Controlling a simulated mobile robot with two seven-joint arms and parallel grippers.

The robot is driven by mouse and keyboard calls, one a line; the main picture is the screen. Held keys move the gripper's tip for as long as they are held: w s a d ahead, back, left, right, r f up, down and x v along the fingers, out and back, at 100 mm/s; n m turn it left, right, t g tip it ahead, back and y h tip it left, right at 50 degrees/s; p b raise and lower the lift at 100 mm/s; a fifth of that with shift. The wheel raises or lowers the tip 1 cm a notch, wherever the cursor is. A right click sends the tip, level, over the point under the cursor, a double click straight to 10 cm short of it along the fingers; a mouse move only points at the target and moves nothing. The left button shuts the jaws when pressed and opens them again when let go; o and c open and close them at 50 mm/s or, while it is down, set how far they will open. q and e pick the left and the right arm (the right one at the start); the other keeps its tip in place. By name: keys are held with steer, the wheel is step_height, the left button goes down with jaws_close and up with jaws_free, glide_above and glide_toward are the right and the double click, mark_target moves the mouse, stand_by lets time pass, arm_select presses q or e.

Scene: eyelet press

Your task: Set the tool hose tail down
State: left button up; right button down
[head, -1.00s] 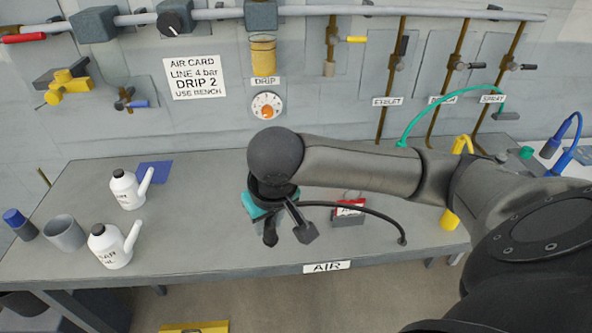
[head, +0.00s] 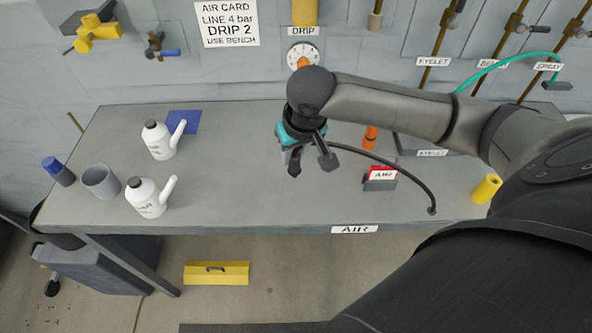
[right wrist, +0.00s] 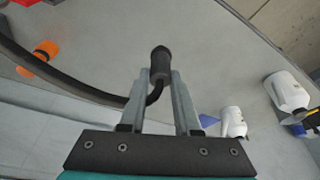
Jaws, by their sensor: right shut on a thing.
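My right gripper (head: 309,167) hangs over the middle of the grey bench (head: 235,195), pointing down. It is shut on the black tool hose tail (head: 385,163). The hose arcs right from the gripper to the bench near its front right edge. In the right wrist view, the thick dark end of the hose tail (right wrist: 160,62) sits between the two grey fingers (right wrist: 161,88), and the hose bends away to the left. The held end looks clear of the bench, but the exact gap cannot be told. My left gripper is not in view.
Two white bottles (head: 147,198), a grey cup (head: 101,182) and a blue-capped bottle (head: 58,171) stand at the left. A red-and-grey block (head: 380,179) lies under the hose arc. A yellow cylinder (head: 487,189) stands at the right. The bench's front middle is bare.

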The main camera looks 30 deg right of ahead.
mark_target(295, 172)
steer(key=shift+f+b, duration=0.5)
steer(key=shift+f, duration=3.05)
steer(key=shift+f, duration=0.1)
steer(key=c, duration=0.6)
jaws_free()
steer(key=p+v, duration=0.2)
steer(key=v, duration=1)
